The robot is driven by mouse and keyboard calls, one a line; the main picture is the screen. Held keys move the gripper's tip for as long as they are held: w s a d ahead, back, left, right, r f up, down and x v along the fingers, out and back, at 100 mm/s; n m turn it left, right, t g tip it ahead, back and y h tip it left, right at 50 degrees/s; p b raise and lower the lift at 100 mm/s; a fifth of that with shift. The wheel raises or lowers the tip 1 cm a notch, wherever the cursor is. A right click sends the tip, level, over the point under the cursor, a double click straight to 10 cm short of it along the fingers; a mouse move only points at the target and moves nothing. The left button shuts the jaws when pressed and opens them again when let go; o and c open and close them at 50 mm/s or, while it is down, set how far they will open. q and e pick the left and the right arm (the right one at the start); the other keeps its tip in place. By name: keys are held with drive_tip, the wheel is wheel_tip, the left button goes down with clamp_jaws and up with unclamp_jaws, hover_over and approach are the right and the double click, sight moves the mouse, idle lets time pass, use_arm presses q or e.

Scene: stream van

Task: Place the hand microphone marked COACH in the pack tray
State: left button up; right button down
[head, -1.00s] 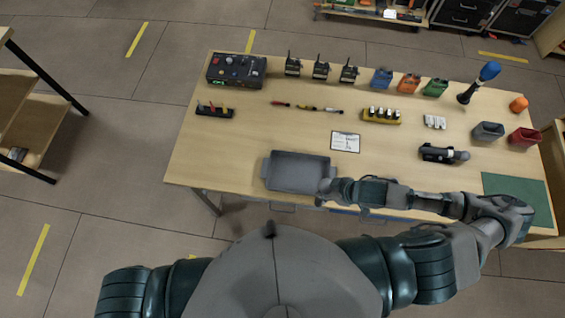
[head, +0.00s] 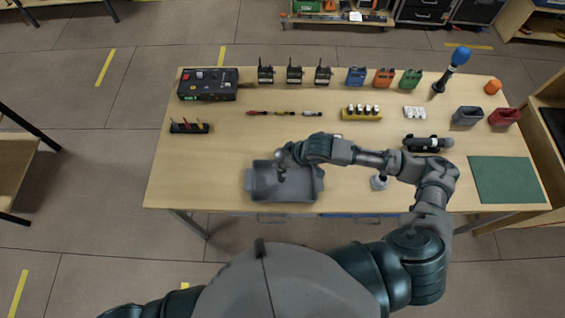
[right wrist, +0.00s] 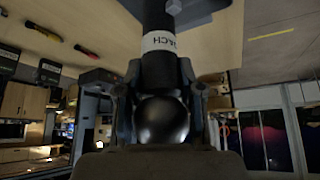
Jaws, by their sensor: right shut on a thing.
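The hand microphone (right wrist: 162,122) has a dark round head, a dark body and a white band on which the end of the word COACH shows. My right gripper (head: 283,157) is shut on it, with a finger on each side in the right wrist view. In the head view the right gripper is over the back part of the grey pack tray (head: 285,197), which lies near the table's front edge. The microphone is small and partly hidden there. I cannot tell if it touches the tray floor. My left gripper is out of view.
A small white round thing (head: 379,182) stands right of the tray, under my right arm. A dark device (head: 428,143) and a green mat (head: 505,180) lie further right. Radios, colored containers and a control box (head: 208,84) line the back. Table left of the tray is clear.

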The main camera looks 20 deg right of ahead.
drive_tip(key=f, duration=0.1)
drive_tip(key=d+f, duration=0.1)
drive_tip(key=f, duration=0.1)
drive_tip(key=shift+d, duration=0.25)
drive_tip(key=c, duration=0.7)
unclamp_jaws()
drive_tip(key=shift+s, duration=0.1)
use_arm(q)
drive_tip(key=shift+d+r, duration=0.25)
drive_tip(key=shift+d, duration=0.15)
use_arm(e)
drive_tip(key=v, duration=1.2)
drive_tip(key=shift+a+r, duration=0.1)
drive_tip(key=shift+a, duration=0.25)
drive_tip(key=shift+d, duration=0.15)
